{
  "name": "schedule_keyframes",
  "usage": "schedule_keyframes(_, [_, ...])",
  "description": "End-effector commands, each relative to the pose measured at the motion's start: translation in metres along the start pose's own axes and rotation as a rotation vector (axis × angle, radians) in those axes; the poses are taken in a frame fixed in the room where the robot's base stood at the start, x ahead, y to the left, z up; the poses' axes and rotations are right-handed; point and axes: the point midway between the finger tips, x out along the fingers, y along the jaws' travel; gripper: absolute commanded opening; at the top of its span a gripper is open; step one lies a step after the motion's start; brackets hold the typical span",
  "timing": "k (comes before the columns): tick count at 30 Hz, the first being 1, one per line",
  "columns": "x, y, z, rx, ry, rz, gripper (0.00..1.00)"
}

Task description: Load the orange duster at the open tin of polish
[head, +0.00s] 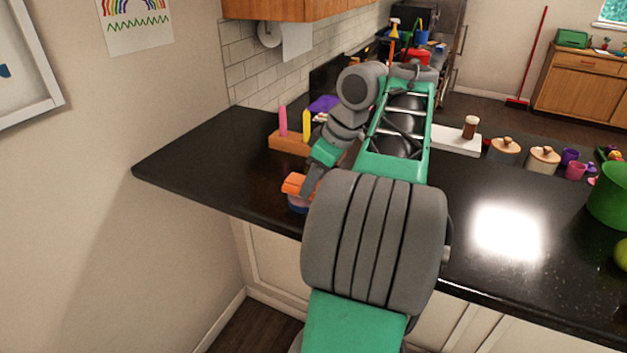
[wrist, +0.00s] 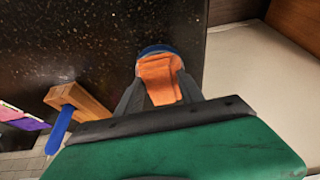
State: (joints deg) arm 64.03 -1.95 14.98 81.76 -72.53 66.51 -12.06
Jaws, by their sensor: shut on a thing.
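The orange duster (head: 293,183) is between the fingers of my gripper (head: 306,188), which is shut on it near the counter's front edge. The wrist view also shows the duster (wrist: 158,76) between the two dark fingers of my gripper (wrist: 160,88). The round blue tin of polish (head: 298,204) stands on the dark counter directly below the duster. In the wrist view only the tin's blue rim (wrist: 155,49) shows past the duster's far end. The duster overlaps the tin in both views; I cannot tell whether it touches the polish, which is hidden.
A wooden block (head: 288,142) holding pink and yellow upright items stands behind the gripper; it also shows in the wrist view (wrist: 78,105). Lidded jars (head: 504,151) and a green pot (head: 608,196) stand to the right. The counter's left end (head: 190,165) is clear.

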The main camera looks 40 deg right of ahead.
Motion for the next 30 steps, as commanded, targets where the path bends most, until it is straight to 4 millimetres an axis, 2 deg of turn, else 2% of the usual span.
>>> schedule_keyframes(30, [0.0099, -0.0002, 0.0040, 0.000, 0.000, 0.000, 0.12])
